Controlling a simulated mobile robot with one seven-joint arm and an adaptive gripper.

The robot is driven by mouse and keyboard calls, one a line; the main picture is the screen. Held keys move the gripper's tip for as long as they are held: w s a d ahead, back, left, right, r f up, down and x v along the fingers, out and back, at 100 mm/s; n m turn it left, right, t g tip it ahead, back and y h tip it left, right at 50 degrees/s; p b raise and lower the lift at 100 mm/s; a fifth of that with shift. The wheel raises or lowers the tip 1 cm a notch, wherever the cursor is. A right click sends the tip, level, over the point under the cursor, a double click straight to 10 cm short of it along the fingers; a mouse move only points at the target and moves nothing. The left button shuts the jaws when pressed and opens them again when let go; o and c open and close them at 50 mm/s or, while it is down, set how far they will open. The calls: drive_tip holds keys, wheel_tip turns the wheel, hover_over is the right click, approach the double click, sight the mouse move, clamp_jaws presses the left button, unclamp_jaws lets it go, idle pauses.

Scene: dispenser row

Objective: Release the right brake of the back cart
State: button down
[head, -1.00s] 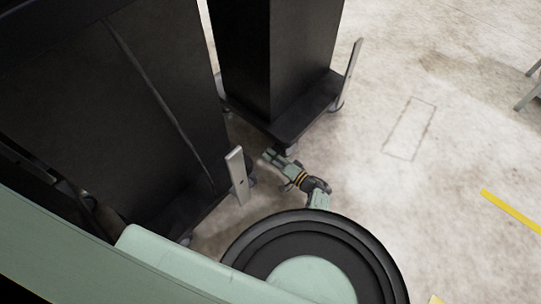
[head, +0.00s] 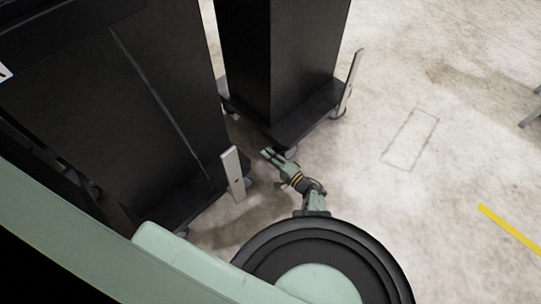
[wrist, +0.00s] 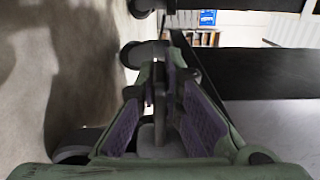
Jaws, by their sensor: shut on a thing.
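The back cart (head: 308,112) is a tall black dispenser on a low black base, at the top middle of the head view. A grey caster (head: 291,152) shows under its near corner. My gripper (head: 268,154) is low beside this corner, just left of the caster. In the wrist view my gripper (wrist: 159,88) is shut on a small dark part at its fingertips, apparently the right brake. A grey caster wheel (wrist: 138,53) is just beyond the fingertips. The fingers hide most of the held part, and the brake's position cannot be told.
Another black cart (head: 130,110) stands close on the left, with an upright metal plate (head: 233,174) near my gripper. A second metal plate (head: 351,82) stands at the back cart's right. The floor (head: 430,190) on the right is clear, with a yellow stripe (head: 510,230).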

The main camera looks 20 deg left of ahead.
drive_tip(key=shift+r+m+p, duration=0.4)
drive_tip(key=shift+r+m, duration=0.15)
drive_tip(key=shift+m, duration=0.45)
drive_tip(key=c, duration=1.7)
unclamp_jaws()
drive_tip(key=shift+w, duration=0.1)
